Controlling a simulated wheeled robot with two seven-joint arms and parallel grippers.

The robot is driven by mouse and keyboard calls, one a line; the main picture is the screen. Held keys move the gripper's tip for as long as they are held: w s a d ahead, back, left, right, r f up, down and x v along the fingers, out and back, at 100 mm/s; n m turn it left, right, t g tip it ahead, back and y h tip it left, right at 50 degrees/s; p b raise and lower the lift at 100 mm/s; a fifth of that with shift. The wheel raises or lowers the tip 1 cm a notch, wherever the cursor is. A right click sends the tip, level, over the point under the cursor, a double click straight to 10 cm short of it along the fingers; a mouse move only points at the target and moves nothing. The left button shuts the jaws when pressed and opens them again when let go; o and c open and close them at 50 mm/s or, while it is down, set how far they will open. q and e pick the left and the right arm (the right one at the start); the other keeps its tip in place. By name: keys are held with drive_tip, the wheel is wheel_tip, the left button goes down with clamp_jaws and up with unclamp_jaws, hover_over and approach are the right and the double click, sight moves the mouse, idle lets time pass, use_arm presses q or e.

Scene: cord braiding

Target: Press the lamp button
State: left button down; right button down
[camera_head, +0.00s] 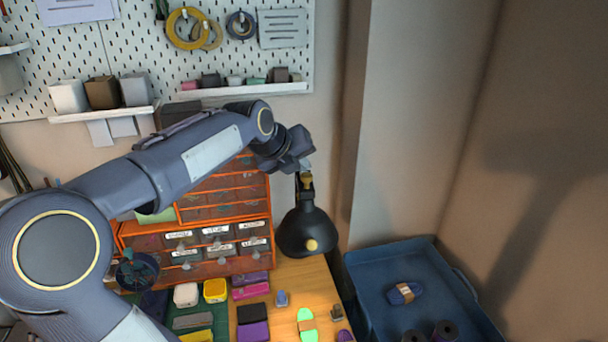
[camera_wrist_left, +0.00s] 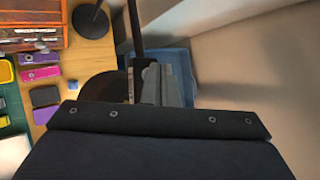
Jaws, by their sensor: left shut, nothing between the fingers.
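The black desk lamp's shade (camera_head: 303,228) hangs over the right edge of the wooden table in the head view. A small brass-coloured piece (camera_head: 307,181) sits at the top of the shade, and a round yellowish spot shows low on it. I cannot tell which part is the button. My left gripper (camera_head: 305,166) is shut and empty, its tips just above the brass piece; contact cannot be told. In the left wrist view the shut fingers (camera_wrist_left: 153,84) overlap the dark shade (camera_wrist_left: 100,88), hiding part of it. My right gripper is not in view.
Small coloured boxes and cord bundles lie on the wooden top (camera_head: 282,275). A blue tray (camera_head: 385,265) with a cord bundle and dark spools is at right. A pegboard (camera_head: 140,40) hangs behind.

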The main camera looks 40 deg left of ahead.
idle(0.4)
use_arm(q)
drive_tip(key=shift+r, duration=0.4)
wheel_tip(320, 180, up, 6)
drive_tip(key=p, duration=0.4)
idle(0.7)
drive_tip(key=s+d+f+n+g+h, duration=0.1)
drive_tip(key=s+d+f+n+h, duration=0.1)
drive_tip(key=s+d+f+n, duration=0.7)
drive_tip(key=s+d+f+n+g+h, duration=0.2)
drive_tip(key=s+d+f+n, duration=0.7)
drive_tip(key=s+n, duration=0.6)
drive_tip(key=d+n, duration=0.2)
drive_tip(key=n, duration=0.2)
drive_tip(key=shift+s+d+g, duration=0.15)
drive_tip(key=shift+d+g, duration=0.1)
drive_tip(key=shift+g, duration=0.05)
